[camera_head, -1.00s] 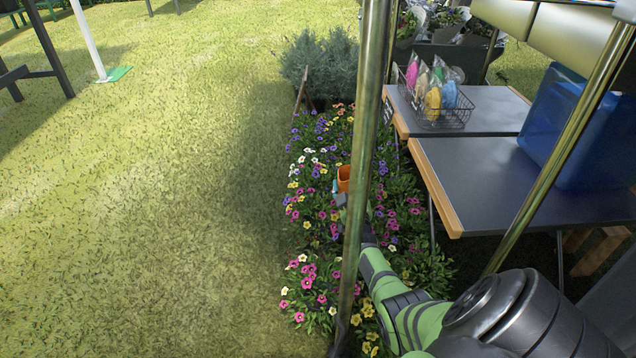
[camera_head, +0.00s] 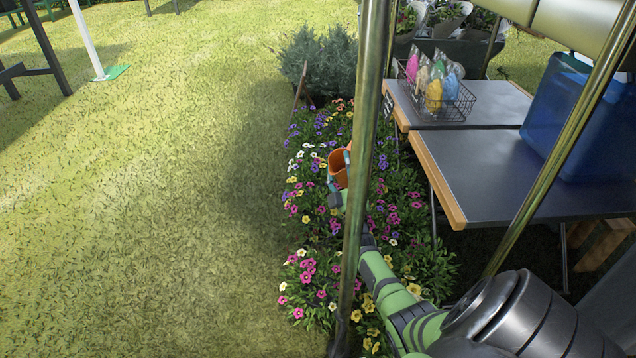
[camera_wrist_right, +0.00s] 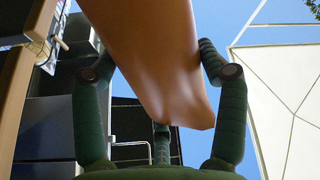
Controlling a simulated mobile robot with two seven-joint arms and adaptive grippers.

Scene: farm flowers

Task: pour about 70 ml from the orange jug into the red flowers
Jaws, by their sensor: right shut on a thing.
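The orange jug (camera_head: 336,172) is above the flower bed in the head view, partly behind a metal pole. It leans, and its open top shows; I cannot see any liquid. My right gripper (camera_head: 334,191) is shut on the jug. In the right wrist view the jug (camera_wrist_right: 150,55) fills the top middle, between green fingers at left and right. Pink to magenta flowers (camera_head: 308,268) grow in the bed below and nearer, mixed with yellow, white and purple ones. I cannot tell clearly which patch is the red flowers. My left gripper is out of view.
A metal pole (camera_head: 360,150) crosses in front of the bed. Grey tables (camera_head: 495,165) stand to the right, with a wire basket (camera_head: 440,103) and a blue container (camera_head: 580,125). A grey-green bush (camera_head: 318,65) is at the bed's far end. Open grass (camera_head: 150,200) lies left.

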